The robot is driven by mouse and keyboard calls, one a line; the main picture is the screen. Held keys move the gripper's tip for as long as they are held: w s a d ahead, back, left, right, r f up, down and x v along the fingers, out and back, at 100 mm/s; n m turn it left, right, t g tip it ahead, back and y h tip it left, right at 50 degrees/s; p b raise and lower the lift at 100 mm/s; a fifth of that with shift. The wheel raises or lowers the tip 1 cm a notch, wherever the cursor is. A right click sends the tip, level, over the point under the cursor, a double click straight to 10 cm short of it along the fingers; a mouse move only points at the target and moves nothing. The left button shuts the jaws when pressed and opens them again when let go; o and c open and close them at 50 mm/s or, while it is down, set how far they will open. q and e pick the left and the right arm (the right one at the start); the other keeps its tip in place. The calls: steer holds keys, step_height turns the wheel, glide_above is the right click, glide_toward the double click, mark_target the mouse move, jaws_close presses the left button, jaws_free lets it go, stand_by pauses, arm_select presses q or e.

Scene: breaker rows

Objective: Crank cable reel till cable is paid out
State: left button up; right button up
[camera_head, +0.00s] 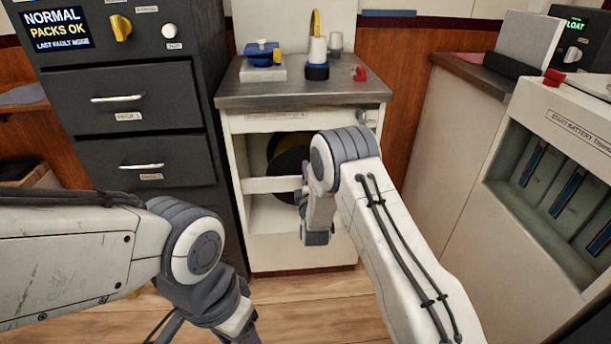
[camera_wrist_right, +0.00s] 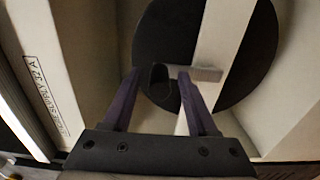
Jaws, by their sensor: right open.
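The cable reel shows as a dark round disc (camera_head: 291,160) inside the open-fronted white cabinet (camera_head: 303,251), partly hidden by my right arm and a white crossbar. In the right wrist view the dark disc (camera_wrist_right: 245,62) fills the upper middle, with a pale bar across it. A grey crank arm (camera_wrist_right: 207,74) ends near a dark rounded knob (camera_wrist_right: 160,80). My right gripper (camera_wrist_right: 157,73) is open, its purple fingers on either side of the knob; contact cannot be told. My left gripper (camera_head: 238,325) is low at the bottom edge, its fingertips not clear. No cable can be made out.
A dark drawer cabinet (camera_head: 125,110) stands left. A white battery unit (camera_head: 555,150) stands right. Wood floor (camera_head: 310,305) is in front.

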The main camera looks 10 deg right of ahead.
steer(key=s+p, duration=0.2)
steer(key=s, duration=0.8)
steer(key=shift+s+a, duration=0.15)
steer(key=shift+a, duration=0.3)
